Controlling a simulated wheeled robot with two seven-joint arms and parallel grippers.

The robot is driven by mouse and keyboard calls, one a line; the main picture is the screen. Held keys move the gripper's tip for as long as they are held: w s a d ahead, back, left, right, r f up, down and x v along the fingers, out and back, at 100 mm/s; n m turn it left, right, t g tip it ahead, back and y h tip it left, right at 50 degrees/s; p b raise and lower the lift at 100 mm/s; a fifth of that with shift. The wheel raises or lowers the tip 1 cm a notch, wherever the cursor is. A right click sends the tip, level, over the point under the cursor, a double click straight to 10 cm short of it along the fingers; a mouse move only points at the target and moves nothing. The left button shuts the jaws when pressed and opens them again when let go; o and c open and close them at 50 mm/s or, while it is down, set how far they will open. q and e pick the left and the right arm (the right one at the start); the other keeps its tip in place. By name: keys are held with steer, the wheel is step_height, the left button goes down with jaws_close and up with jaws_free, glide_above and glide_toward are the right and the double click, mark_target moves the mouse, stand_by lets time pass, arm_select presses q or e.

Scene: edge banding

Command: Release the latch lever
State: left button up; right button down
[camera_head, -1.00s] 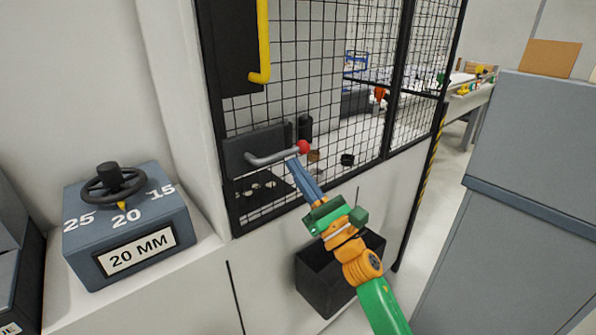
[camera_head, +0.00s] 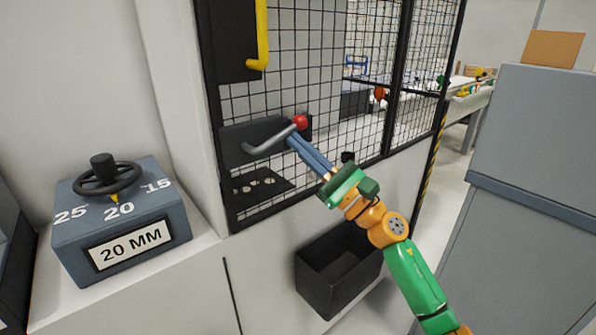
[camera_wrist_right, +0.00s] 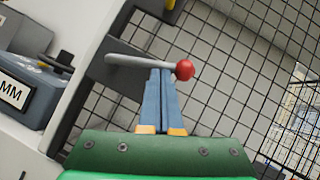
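The latch lever (camera_head: 270,140) is a grey bar with a red ball at its end, mounted on a dark plate (camera_head: 236,133) on the mesh guard door. It tilts up to the right. My right gripper (camera_head: 293,140) reaches it from the lower right. Its two long blue fingers lie close together, with the tips at the bar just left of the red ball. In the right wrist view the fingertips (camera_wrist_right: 160,72) meet the bar (camera_wrist_right: 135,62) beside the red ball (camera_wrist_right: 184,69). I cannot tell whether the bar lies between them. My left gripper is not in view.
A yellow handle (camera_head: 262,35) is on the door above the lever. A black bin (camera_head: 340,270) hangs below. A blue-grey box (camera_head: 120,222) with a handwheel and a "20 MM" label stands on the left ledge. A grey cabinet (camera_head: 520,190) stands at right.

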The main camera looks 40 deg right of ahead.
mark_target(298, 127)
steer(key=r+n+g+y, duration=0.1)
steer(key=n, duration=0.2)
steer(key=r+n+g+y+b, duration=0.1)
steer(key=n, duration=0.2)
steer(key=r+n+g+y+b, duration=0.1)
steer(key=r+n+g, duration=0.1)
steer(key=shift+s+a+n+y, duration=0.1)
steer(key=shift+a+n+y, duration=0.3)
steer(key=shift+a+r+n+g+y, duration=0.35)
steer(key=shift+n+g, duration=0.25)
steer(key=shift+n, duration=0.2)
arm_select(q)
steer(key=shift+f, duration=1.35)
arm_select(e)
steer(key=shift+a+r+n, duration=0.15)
steer(key=shift+n, duration=0.25)
